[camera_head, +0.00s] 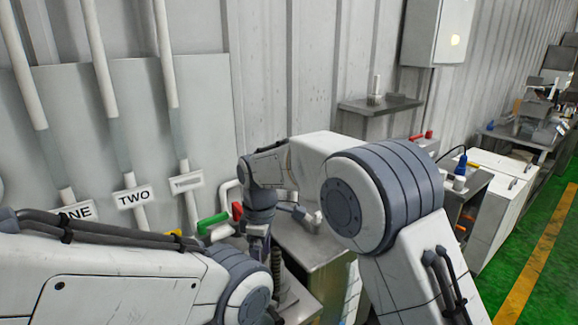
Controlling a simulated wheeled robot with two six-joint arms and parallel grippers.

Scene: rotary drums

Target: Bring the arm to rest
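My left arm (120,280) comes in from the lower left and ends in a grey joint (245,285) at the bottom centre. My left gripper cannot be made out. My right arm (385,195) rises from the lower right, bends at a large grey-banded joint and reaches left to a dark wrist (260,198) that points down. The wrist's lower end is close to the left arm's end joint. The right fingers cannot be clearly told apart from the parts around them. Nothing is seen held.
A green handle (212,222) and a red handle (237,211) stand beside the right wrist. Pipes with labels, one reading TWO (134,197), run up the left wall panel. A metal bench (310,245) lies behind the wrist. Green floor (545,265) is clear at right.

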